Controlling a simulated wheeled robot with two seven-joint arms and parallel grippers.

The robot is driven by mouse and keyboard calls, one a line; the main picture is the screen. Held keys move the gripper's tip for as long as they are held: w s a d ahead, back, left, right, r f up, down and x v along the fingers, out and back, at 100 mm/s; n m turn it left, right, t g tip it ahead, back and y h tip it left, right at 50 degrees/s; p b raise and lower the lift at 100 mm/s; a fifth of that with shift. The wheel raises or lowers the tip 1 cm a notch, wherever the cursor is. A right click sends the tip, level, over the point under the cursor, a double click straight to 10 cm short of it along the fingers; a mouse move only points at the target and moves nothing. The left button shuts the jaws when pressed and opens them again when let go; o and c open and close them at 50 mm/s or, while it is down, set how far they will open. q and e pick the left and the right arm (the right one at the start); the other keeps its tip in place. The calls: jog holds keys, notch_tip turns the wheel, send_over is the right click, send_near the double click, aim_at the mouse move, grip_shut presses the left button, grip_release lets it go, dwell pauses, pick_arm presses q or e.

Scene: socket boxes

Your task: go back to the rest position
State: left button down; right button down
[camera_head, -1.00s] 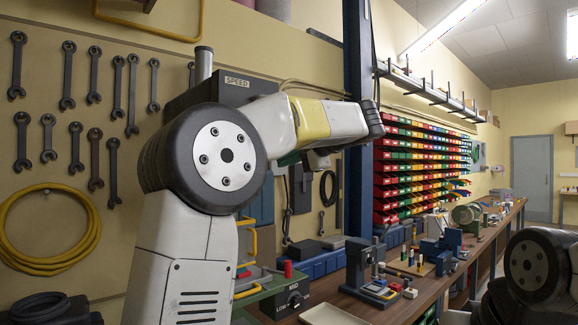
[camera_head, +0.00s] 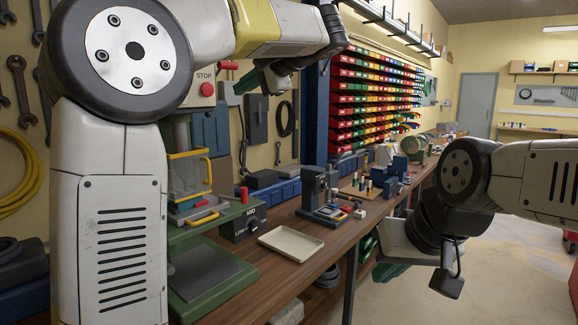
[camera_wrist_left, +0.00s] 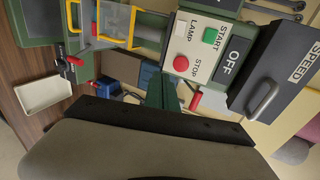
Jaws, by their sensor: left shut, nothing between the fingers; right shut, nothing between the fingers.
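My left arm rises at the left of the head view and bends over to the right. My left gripper (camera_head: 272,82), dark green, hangs at its end in front of the wall, beside the STOP box (camera_head: 204,92). It is shut and empty, and touches nothing that I can see. My right arm comes in from the right edge. My right gripper (camera_head: 388,272), dark green and partly hidden by its own wrist, points down and left beside the bench's front edge. It is shut and holds nothing.
A green machine (camera_head: 215,268) with a yellow-framed guard stands on the wooden bench (camera_head: 262,278) near my left arm. The left wrist view shows a control panel (camera_wrist_left: 195,50) close by. Floor at right is open.

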pick_arm(q)
jog(key=s+a+f+n+g+h, duration=0.1)
jog(key=s+a+f+h, duration=0.2)
jog(key=s+f, duration=0.45)
jog(key=s+a+f+g+h, duration=0.2)
jog(key=s+a+f+h, duration=0.15)
jog(key=s+f, duration=0.4)
jog(key=s+d+f+n+h, duration=0.3)
jog(key=s+f, duration=0.2)
jog(key=f, duration=0.2)
jog(key=s+d+f+n+h, duration=0.2)
jog(key=s+f+n+h, duration=0.1)
jog(key=s+f, duration=0.3)
notch_tip(320, 180, down, 2)
jog(key=shift+s+d+f, duration=0.1)
jog(key=shift+s+d, duration=0.2)
jog(key=shift+d, duration=0.1)
